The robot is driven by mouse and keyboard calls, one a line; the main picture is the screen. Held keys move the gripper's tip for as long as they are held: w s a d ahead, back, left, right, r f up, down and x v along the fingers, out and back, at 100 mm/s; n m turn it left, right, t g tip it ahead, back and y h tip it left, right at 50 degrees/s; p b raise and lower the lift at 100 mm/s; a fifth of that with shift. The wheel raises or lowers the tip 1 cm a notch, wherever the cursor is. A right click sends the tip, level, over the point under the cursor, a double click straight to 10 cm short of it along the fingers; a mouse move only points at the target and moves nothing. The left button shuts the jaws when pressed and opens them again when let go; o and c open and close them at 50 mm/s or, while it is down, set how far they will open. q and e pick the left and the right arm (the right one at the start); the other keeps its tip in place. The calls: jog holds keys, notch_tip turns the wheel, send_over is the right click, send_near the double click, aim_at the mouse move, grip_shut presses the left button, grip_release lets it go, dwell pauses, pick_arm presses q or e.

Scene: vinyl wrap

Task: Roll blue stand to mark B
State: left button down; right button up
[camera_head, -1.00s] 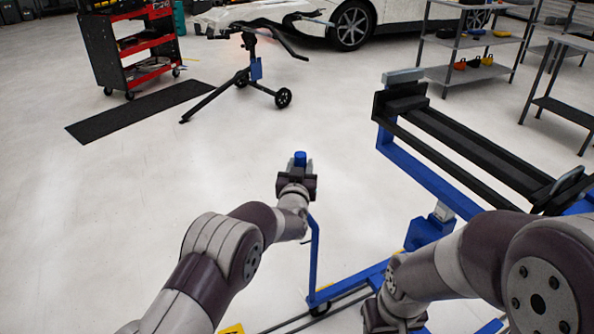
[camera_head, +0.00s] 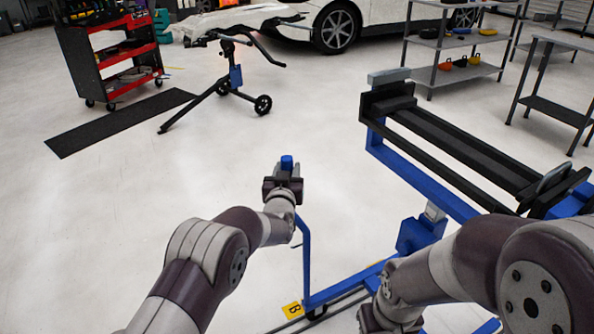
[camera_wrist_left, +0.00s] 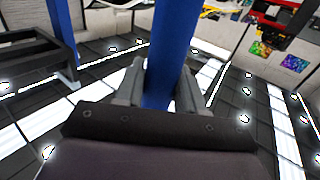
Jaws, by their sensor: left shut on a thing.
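The blue stand (camera_head: 306,262) has a blue frame on wheels with long black rails (camera_head: 455,150) on top, at the right of the head view. My left gripper (camera_head: 284,178) is shut around its upright blue post, whose top shows above the fingers. The left wrist view shows the post (camera_wrist_left: 172,50) between both fingers (camera_wrist_left: 158,88). Mark B is a yellow tag (camera_head: 292,310) on the floor, just left of the stand's near lower corner and wheel. My right arm crosses in front of the stand; its gripper (camera_head: 385,320) is low near the bottom edge, fingers hidden.
A black wheeled stand (camera_head: 236,80) stands beyond, next to a black floor mat (camera_head: 120,120) and a red tool cart (camera_head: 105,55). A white car (camera_head: 290,20) and grey shelves (camera_head: 455,35) are at the back.

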pick_arm(q)
jog(key=shift+s+d, duration=0.1)
jog(key=shift+d, duration=0.15)
jog(key=c, duration=0.9)
grip_release()
jog(key=shift+o, duration=0.5)
jog(key=shift+d+r, duration=0.1)
jog(key=shift+r, duration=0.05)
jog(key=shift+s+a, duration=0.25)
jog(key=shift+s, duration=0.05)
jog(key=s+a+p, duration=0.2)
jog(key=s, duration=0.9)
jog(key=shift+s, duration=0.4)
